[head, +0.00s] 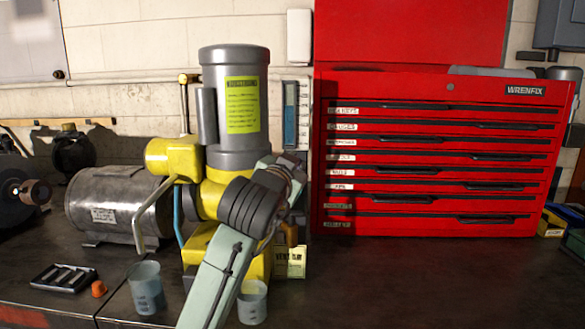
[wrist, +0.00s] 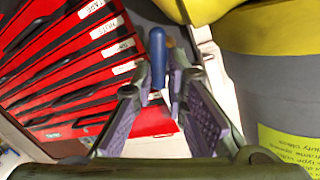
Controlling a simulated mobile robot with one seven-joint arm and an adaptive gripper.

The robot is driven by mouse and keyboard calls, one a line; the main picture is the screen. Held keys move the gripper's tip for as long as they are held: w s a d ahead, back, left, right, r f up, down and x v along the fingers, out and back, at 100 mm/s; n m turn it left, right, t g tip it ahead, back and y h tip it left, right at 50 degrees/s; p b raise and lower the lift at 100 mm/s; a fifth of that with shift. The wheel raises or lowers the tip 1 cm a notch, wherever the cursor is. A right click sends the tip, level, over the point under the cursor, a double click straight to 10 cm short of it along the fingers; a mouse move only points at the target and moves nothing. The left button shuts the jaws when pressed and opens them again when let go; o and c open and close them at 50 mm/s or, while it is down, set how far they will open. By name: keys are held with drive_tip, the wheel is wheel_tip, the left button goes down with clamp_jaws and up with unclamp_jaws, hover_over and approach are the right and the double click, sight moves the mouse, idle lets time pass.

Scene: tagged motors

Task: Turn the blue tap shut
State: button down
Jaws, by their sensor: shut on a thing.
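The blue tap handle (wrist: 157,52) shows in the wrist view as a rounded blue lever between the tips of my gripper (wrist: 160,88). My gripper is closed on it, with one padded finger on each side. In the head view my wrist and arm cover the gripper, and I cannot make out the tap there. The yellow and grey pump unit (head: 235,115) stands upright behind my arm, with a yellow-green label on its cylinder. How far the tap is turned cannot be told.
The red tool chest (head: 435,150) stands close on the right. A metal motor (head: 115,205) is at the left. A cup (head: 146,288), another cup (head: 252,302) and a black tray (head: 63,278) stand at the front. The bench at front right is clear.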

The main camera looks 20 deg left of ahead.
drive_tip(key=shift+w+d+f+m+g+y+b, duration=0.1)
drive_tip(key=shift+d+f+m+g+y+b, duration=0.25)
drive_tip(key=shift+m, duration=1.5)
drive_tip(key=shift+d+f+m+g+y+b, duration=0.15)
drive_tip(key=shift+m+g+y+b, duration=0.3)
drive_tip(key=shift+m, duration=1.45)
drive_tip(key=shift+w+d+f+m+g+y+b, duration=0.1)
drive_tip(key=shift+d+f+m+g+y+b, duration=0.2)
drive_tip(key=shift+m, duration=1.55)
drive_tip(key=shift+a, duration=0.1)
drive_tip(key=c, duration=1.7)
unclamp_jaws()
drive_tip(key=shift+r, duration=0.1)
drive_tip(key=shift+o, duration=0.2)
drive_tip(key=shift+s+r, duration=0.1)
drive_tip(key=shift+s, duration=0.05)
